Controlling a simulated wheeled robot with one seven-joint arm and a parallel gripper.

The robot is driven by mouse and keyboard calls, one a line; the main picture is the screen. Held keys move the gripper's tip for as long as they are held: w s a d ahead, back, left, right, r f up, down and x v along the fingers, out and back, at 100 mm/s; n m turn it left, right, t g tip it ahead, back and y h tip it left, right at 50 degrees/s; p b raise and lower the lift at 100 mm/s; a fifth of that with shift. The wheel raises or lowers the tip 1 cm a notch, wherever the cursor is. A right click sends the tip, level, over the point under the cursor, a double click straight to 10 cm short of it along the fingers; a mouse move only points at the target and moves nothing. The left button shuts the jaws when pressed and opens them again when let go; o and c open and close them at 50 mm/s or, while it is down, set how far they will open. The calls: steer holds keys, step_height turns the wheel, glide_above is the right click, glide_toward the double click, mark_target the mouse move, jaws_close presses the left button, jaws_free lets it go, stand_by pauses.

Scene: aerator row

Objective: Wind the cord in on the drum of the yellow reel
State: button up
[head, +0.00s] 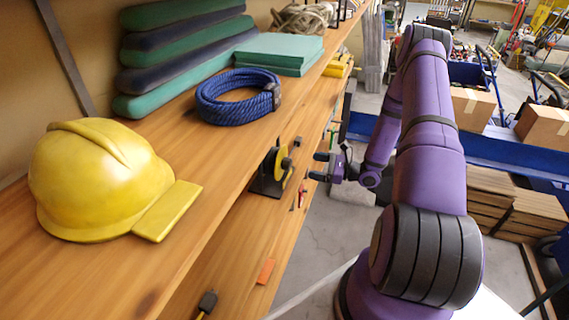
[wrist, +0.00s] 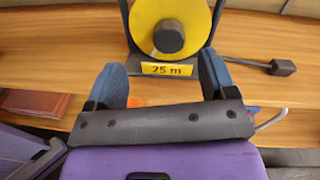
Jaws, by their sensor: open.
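The yellow reel (head: 283,160) stands in a dark frame on the lower wooden shelf in the head view. In the wrist view its yellow disc (wrist: 147,22) faces me, with a dark round knob (wrist: 168,37) on it and a "25 m" label (wrist: 168,69) below. A short dark cord with a black plug (wrist: 283,67) lies on the shelf to the right of the reel. My gripper (head: 318,166) is open and empty, just in front of the reel. Its two blue-padded fingers (wrist: 163,80) are apart, below the knob in the picture. The cord on the drum is hidden behind the disc.
The upper shelf overhead holds a yellow hard hat (head: 95,180), a blue rope coil (head: 238,97) and green pads (head: 280,52). A flat orange piece (head: 265,271) lies on the lower shelf. A brown-orange block (wrist: 35,103) is left of my gripper.

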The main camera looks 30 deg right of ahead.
mark_target(291, 164)
steer(key=shift+m+t+h, duration=0.5)
steer(key=shift+m, duration=0.1)
steer(key=x, duration=0.3)
steer(key=f+x, duration=0.1)
steer(key=x, duration=0.3)
steer(key=f+x, duration=0.1)
steer(key=x, duration=0.2)
steer(key=shift+w+f, duration=0.15)
steer(key=shift+w, duration=0.1)
steer(key=c, duration=0.9)
